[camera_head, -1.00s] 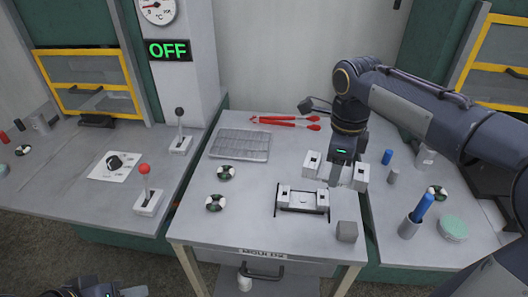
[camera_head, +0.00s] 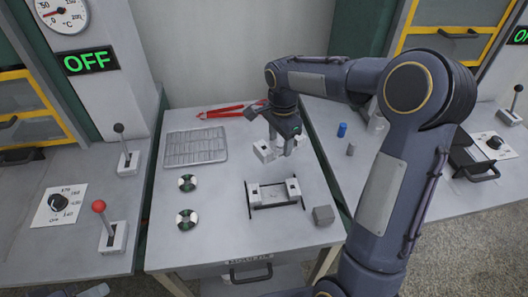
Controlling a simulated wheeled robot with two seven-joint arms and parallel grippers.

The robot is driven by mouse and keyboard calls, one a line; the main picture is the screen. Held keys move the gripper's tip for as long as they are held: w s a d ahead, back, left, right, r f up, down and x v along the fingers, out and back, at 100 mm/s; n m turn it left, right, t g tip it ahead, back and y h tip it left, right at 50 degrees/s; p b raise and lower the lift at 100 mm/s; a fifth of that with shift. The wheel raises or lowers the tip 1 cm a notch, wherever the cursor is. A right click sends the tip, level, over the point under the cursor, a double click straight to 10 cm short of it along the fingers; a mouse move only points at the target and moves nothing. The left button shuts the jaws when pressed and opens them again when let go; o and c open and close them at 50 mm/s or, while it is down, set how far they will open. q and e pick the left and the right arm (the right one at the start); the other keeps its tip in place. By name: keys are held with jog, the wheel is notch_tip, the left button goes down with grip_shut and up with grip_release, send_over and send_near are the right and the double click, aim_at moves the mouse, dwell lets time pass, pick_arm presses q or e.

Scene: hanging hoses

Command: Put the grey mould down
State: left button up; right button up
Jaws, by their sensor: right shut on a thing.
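My right gripper (camera_head: 288,150) is over the back right of the work table, behind a slotted holder. It is shut on a pale grey thing, probably the grey mould, which its fingers mostly hide. A pale block (camera_head: 265,151) shows just left of the fingers, and another pale piece shows partly behind them. I cannot tell whether these belong to the held thing or whether it touches the table. The holder (camera_head: 272,194) has a light end block on each side.
A grey cube (camera_head: 323,215) sits right of the holder. A blue cylinder (camera_head: 341,130) stands on the right bench.

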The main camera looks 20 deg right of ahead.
jog(key=w+a+f, duration=0.1)
jog(key=f, duration=0.1)
jog(key=w+f, duration=0.1)
jog(key=w+a+f, duration=0.1)
jog(key=f, duration=0.1)
jog(key=shift+w+a+f+p, duration=0.3)
jog(key=shift+w+p, duration=0.05)
jog(key=shift+p, duration=0.05)
jog(key=shift+f, duration=1.5)
jog(key=shift+f, duration=0.2)
jog(key=o, duration=1.3)
